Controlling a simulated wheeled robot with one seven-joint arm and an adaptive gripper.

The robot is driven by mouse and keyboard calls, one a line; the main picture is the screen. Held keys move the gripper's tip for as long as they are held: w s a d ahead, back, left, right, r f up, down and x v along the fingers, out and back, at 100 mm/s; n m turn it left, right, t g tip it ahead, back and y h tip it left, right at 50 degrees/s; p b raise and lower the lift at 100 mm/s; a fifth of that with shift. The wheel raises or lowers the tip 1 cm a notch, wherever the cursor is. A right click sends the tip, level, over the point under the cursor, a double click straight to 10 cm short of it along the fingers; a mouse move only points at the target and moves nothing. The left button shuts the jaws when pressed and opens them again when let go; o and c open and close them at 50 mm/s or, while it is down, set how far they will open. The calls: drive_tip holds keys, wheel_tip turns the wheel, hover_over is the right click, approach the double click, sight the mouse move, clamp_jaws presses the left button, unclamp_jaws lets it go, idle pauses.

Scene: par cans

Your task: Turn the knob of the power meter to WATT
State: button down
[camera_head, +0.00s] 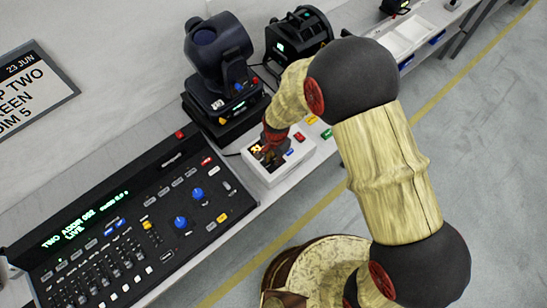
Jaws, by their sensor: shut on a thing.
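The power meter appears to be the small white box (292,168) on the bench, with a dark display showing yellow characters (256,149) and red and blue buttons on its top. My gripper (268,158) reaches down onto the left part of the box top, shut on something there. That is most likely the knob, which is hidden by the fingers. The knob's pointer and the WATT mark cannot be read at this size.
A black lighting console (130,235) with faders and blue knobs fills the lower left. A moving-head light (218,50) stands behind the box, and a black par can (298,35) is farther back. Grey floor is open at right.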

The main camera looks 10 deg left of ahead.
drive_tip(key=c, duration=1.7)
unclamp_jaws()
drive_tip(key=shift+o, duration=0.2)
drive_tip(key=shift+r, duration=0.1)
wheel_tip(320, 180, up, 12)
drive_tip(key=shift+s+d, duration=0.15)
drive_tip(key=shift+d, duration=0.15)
